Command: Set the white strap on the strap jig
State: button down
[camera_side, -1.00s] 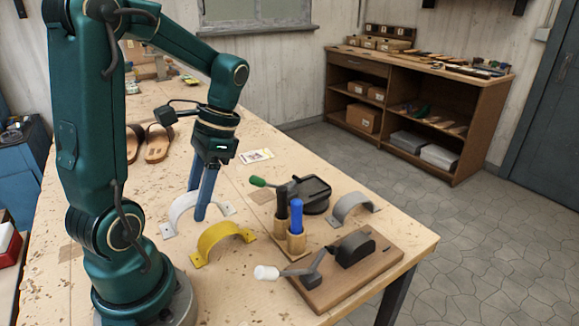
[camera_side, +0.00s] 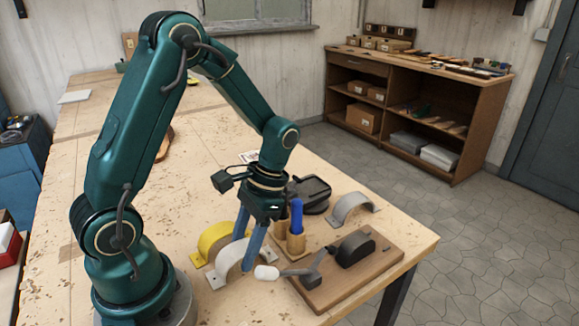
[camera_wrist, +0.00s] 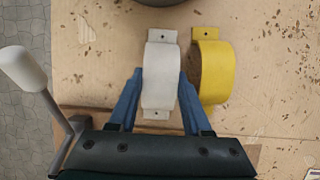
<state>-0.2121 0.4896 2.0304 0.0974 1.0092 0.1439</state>
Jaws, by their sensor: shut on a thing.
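The white strap (camera_side: 224,258) is an arched band with flat drilled end tabs. My gripper (camera_side: 243,255) has its blue fingers shut on it; in the wrist view the strap (camera_wrist: 160,78) sits between the two fingers. It is in front of the yellow strap in the side view; its height above the bench is hard to tell. The strap jig, a wooden board (camera_side: 385,262) with a dark rounded form (camera_side: 355,247) and a lever clamp with a white handle (camera_side: 266,272), lies to the right. The handle also shows in the wrist view (camera_wrist: 22,68).
The yellow strap (camera_side: 212,236) stands close beside the white one. A grey strap (camera_side: 352,206), a dark tool (camera_side: 312,193) and a wooden holder (camera_side: 296,243) with a blue-handled tool (camera_side: 296,213) stand behind the jig. The bench front is clear.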

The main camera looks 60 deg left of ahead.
jog(key=shift+c, duration=1.7)
grip_release()
jog(key=shift+f, duration=0.15)
jog(key=v, duration=1.1)
jog(key=s+d+r+t, duration=0.4)
jog(key=s+d+t, duration=0.1)
jog(key=t, duration=0.4)
jog(key=shift+s+d+t, duration=0.2)
jog(key=shift+s+t, duration=0.2)
jog(key=shift+s, duration=0.05)
jog(key=shift+s+d+f, duration=0.1)
jog(key=shift+c, duration=1.1)
